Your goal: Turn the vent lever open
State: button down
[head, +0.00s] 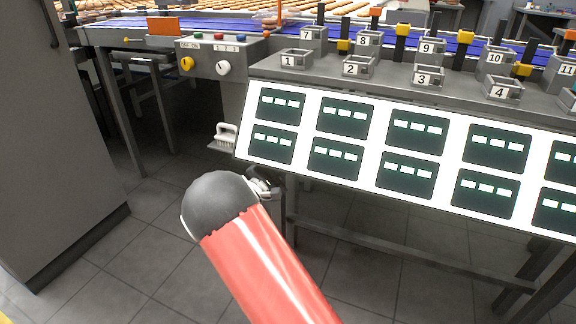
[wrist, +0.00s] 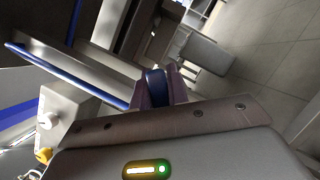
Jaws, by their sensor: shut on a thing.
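My gripper (wrist: 160,90) shows in the wrist view, its two fingers closed on a dark blue rounded piece (wrist: 156,82). This piece appears to be the handle of the vent lever; its far end and pivot are hidden, so I cannot tell its angle. The lever cannot be made out in the head view.
A grey control box (head: 207,55) with yellow (head: 187,64) and white (head: 222,68) knobs stands above my gripper. A grey cabinet (head: 50,130) stands at left. Tiled floor lies open between.

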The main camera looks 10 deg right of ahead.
jog(key=shift+w+a+r+n+t+p, duration=0.15)
jog(key=shift+r+n+t+p, duration=0.1)
jog(key=shift+n, duration=0.35)
jog(key=shift+w+a+r+n+t+p, duration=0.15)
jog(key=shift+n+t, duration=0.15)
jog(key=shift+n, duration=0.3)
jog(key=shift+a+r+n+t+p, duration=0.15)
jog(key=shift+n+t+p, duration=0.1)
jog(key=shift+n, duration=0.35)
jog(key=c, duration=1.4)
grip_release()
jog(key=shift+o, duration=0.2)
jog(key=v, duration=0.8)
jog(key=shift+b, duration=0.3)
